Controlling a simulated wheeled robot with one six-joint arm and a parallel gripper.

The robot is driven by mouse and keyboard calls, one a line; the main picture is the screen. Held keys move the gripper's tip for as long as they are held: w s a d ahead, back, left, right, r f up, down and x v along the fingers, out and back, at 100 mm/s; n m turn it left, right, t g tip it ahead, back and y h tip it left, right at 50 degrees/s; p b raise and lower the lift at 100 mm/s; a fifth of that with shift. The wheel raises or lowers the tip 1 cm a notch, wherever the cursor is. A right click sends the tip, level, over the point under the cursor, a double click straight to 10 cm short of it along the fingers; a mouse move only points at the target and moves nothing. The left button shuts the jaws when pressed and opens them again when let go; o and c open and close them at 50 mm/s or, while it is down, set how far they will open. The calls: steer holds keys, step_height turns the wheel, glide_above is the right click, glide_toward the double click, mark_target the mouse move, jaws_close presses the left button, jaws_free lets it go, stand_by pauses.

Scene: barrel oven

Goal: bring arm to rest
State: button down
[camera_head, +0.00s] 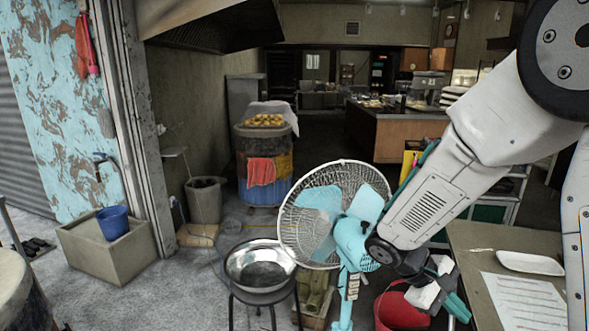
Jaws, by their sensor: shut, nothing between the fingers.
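My white arm comes in from the upper right and reaches down toward the middle of the view. My gripper (459,308), with teal fingers, hangs at its lower end, beside the left edge of the table and above a red bucket. The fingers are shut and hold nothing. The barrel oven (252,190), blue below with orange and yellow cloths over its side, stands farther back, left of the arm. Yellow-brown round pieces of food (264,120) lie on its top.
A turquoise fan (352,222) stands close left of my arm. A metal bowl (259,268) sits on a stand left of it. The red bucket (397,312) is below. The table (487,238) at right bears a white tray (530,263) and paper.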

steer(key=s+a+r+m+t+y, duration=0.2)
steer(key=s+a+r+m+y, duration=0.1)
steer(key=s+r, duration=0.4)
steer(key=s+a+r+m+t+y, duration=0.2)
steer(key=s+r+y, duration=0.4)
steer(key=s, duration=0.5)
step_height(320, 180, up, 2)
steer(key=shift+a+r+m+t, duration=0.25)
steer(key=shift+a+m+t, duration=0.15)
steer(key=shift+a+t, duration=0.25)
